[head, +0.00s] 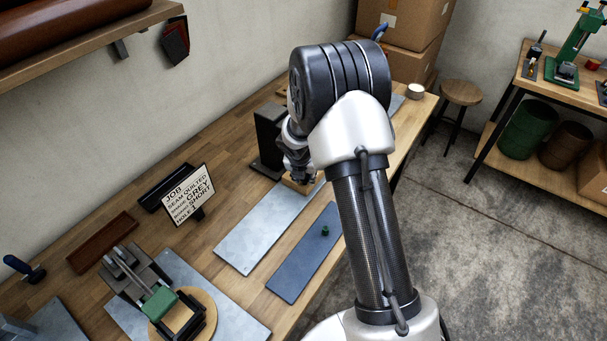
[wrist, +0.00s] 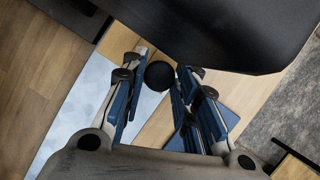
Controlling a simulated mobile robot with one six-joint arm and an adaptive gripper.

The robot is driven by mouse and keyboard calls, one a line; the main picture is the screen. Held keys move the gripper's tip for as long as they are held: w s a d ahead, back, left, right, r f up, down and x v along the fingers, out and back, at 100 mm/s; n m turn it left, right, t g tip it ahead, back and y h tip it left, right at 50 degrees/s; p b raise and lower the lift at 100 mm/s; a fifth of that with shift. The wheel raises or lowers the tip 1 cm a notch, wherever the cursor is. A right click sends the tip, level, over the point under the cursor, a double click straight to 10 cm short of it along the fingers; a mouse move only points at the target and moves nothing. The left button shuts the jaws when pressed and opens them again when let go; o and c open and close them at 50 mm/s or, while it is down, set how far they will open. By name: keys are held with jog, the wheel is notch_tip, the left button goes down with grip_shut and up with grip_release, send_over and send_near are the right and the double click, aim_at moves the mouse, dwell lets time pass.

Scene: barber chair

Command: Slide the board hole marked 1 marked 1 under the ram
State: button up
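My gripper (head: 300,172) is low over the bench beside the black press (head: 268,142), partly hidden by my arm in the head view. In the wrist view my gripper (wrist: 160,72) has its blue-padded fingers on both sides of a round black knob (wrist: 160,76), with no clear gap. A pale wooden board (wrist: 158,127) lies below the knob; a little of the board (head: 304,186) shows under my gripper in the head view. A large dark part (wrist: 225,30) fills the wrist view's upper right. The ram and the hole marks cannot be made out.
A job card (head: 188,195) reads grey, short, hole 1. A green-topped fixture (head: 158,302) stands front left. Cardboard boxes (head: 410,50) stand behind.

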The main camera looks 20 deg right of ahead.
jog(key=shift+o, duration=1.2)
jog(key=shift+w+d, duration=0.2)
jog(key=shift+d, duration=0.05)
jog(key=shift+o, duration=0.9)
jog(key=shift+s+a, duration=0.1)
jog(key=v, duration=1.2)
jog(key=shift+r, duration=0.1)
